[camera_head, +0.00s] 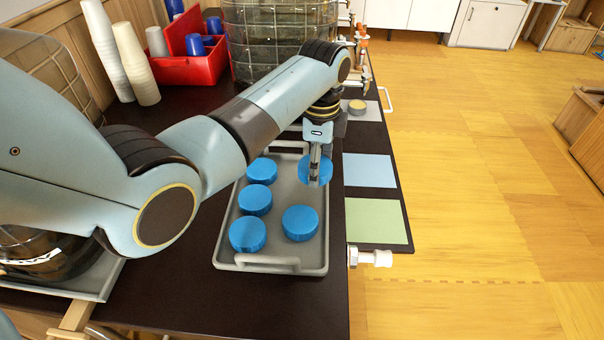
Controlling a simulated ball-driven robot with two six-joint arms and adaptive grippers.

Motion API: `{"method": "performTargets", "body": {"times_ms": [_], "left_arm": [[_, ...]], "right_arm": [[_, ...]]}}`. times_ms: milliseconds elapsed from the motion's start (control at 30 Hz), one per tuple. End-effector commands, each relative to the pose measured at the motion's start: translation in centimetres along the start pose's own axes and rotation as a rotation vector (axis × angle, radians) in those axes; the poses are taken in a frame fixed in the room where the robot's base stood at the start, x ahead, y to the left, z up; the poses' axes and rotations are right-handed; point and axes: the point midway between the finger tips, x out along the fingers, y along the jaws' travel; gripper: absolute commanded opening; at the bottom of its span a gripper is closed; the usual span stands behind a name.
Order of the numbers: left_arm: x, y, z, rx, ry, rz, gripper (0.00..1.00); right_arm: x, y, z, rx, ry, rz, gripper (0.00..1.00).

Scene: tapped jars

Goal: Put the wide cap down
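My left gripper (315,172) reaches in from the left and points down over the far right part of a grey tray (229,215). Its fingers are close together on a blue cap (326,172), which shows as a flat disc partly covered by the fingers. I cannot tell the gap between this cap and the tray. Several other blue caps sit in the tray: one at the back (262,170), one at middle left (255,200), one at front left (247,234) and one at front right (300,223). My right gripper is not in view.
Right of the tray lie a blue mat (369,170), a green mat (376,221) and a pale mat bearing a small grey and yellow round piece (357,107). A white tap (370,258) juts past the table's right edge. A red bin (190,62) and cup stacks (135,62) stand behind.

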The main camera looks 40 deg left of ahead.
Motion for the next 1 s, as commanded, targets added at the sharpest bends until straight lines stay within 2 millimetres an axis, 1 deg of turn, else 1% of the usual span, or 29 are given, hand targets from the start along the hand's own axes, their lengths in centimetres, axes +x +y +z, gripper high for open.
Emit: {"method": "performTargets", "body": {"times_ms": [33,100,200,267,400,500,900,933,1000], "left_arm": [[0.6,-0.1,1.0,-0.001,-0.002,0.000,0.46],[1.1,-0.2,1.9,0.000,-0.001,0.000,0.46],[1.6,-0.3,2.5,0.000,0.001,-0.001,0.46],[2.0,-0.2,2.7,0.000,0.001,0.001,0.46],[4.3,-0.2,2.7,0.000,0.001,0.002,0.46],[5.4,-0.2,2.6,0.000,0.002,0.001,0.46],[6.0,-0.2,2.6,0.001,0.002,0.000,0.46],[5.9,-0.2,2.6,0.001,0.002,-0.001,0.68],[5.9,-0.2,2.6,0.001,0.002,-0.001,0.76]], "right_arm": [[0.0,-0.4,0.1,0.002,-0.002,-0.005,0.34],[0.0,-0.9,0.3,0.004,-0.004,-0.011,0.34],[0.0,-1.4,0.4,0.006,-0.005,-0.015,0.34],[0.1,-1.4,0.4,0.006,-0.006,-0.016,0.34],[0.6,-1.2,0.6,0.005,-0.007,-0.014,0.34],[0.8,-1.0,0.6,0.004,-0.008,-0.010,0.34],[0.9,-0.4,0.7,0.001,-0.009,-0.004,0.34],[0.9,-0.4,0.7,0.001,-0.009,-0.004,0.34],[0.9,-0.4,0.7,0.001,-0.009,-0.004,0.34]]}}
